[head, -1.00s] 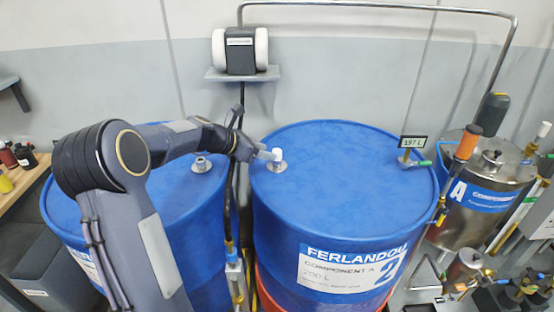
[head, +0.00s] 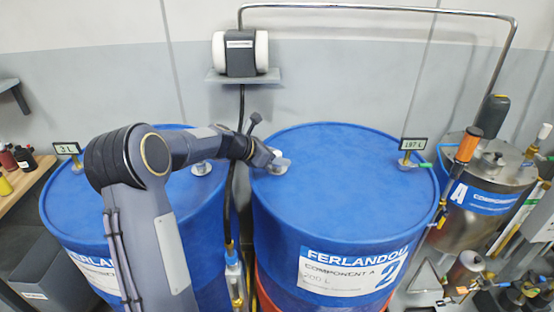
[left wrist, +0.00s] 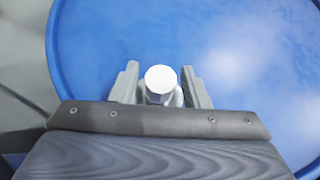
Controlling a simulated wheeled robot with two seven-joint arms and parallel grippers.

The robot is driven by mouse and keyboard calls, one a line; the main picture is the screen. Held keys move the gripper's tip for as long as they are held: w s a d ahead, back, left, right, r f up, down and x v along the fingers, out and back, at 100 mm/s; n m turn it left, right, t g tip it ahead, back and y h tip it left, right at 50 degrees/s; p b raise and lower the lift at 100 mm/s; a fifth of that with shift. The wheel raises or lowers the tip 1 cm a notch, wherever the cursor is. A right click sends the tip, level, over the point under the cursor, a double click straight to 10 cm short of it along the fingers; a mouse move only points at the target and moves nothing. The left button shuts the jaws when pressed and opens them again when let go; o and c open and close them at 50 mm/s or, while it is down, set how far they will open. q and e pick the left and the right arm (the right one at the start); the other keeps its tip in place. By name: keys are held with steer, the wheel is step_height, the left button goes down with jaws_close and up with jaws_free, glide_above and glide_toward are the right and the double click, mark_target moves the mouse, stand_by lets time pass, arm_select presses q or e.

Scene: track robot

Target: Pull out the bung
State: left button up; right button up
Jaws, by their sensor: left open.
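In the head view my left gripper (head: 279,161) is at the drum's fitting and hides most of the bung. My right gripper is not in view.
A second blue drum (head: 200,195) with its own fitting (head: 202,168) stands at left, under my left arm. Level displays read 3 L (head: 67,148) and 197 L (head: 414,144). A steel tank (head: 480,180) stands at right. A wall shelf (head: 242,76) is behind.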

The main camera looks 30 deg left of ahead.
arm_select(q)
steer(key=shift+p, duration=0.3)
stand_by(0.5)
jaws_close()
stand_by(0.3)
